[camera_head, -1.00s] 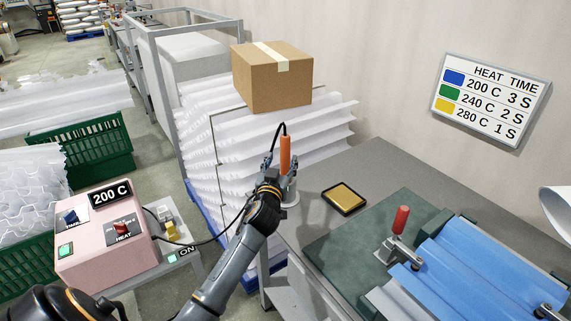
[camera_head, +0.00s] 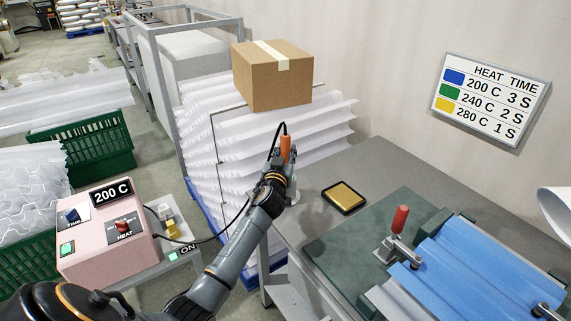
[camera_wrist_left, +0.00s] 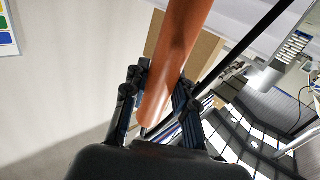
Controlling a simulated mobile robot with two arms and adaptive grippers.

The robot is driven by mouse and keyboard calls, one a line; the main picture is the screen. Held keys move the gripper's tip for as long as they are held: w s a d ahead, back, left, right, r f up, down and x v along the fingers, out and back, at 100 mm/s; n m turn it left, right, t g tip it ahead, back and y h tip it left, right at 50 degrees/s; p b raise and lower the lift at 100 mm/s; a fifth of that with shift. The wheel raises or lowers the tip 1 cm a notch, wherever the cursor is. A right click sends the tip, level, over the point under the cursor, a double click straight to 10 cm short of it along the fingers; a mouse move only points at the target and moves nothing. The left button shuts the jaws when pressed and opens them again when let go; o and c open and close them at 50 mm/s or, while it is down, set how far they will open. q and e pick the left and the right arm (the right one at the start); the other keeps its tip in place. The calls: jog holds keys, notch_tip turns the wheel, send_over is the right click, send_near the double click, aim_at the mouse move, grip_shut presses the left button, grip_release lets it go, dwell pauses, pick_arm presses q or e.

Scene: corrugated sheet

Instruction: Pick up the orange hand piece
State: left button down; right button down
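The orange hand piece (camera_head: 286,149) stands upright near the far left corner of the grey table, with a black cable at its top. My left gripper (camera_head: 280,166) is at the hand piece, with its lower part hidden behind the gripper. In the left wrist view the hand piece (camera_wrist_left: 172,62) runs between the two fingers of my left gripper (camera_wrist_left: 160,88). The fingers look spread on either side of it, very close; firm contact does not show. My right gripper is not in view.
A pale round holder (camera_head: 292,195) is beside the gripper. A black-rimmed yellow pad (camera_head: 344,196) lies on the grey table (camera_head: 385,160). A red-handled clamp (camera_head: 400,220) and blue sheet stand right. A cardboard box (camera_head: 272,80) sits behind on stacked white sheets. The cable runs to the pink heater box (camera_head: 105,240).

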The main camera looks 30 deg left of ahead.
aim_at(286, 135)
pick_arm(q)
jog(key=shift+r, duration=0.1)
jog(key=shift+r, duration=0.3)
notch_tip(286, 135, up, 10)
jog(key=shift+r+p, duration=0.25)
jog(key=shift+p, duration=0.65)
notch_tip(286, 135, up, 2)
jog(key=shift+r+p, duration=0.2)
jog(key=shift+p, duration=0.85)
jog(key=shift+f, duration=0.1)
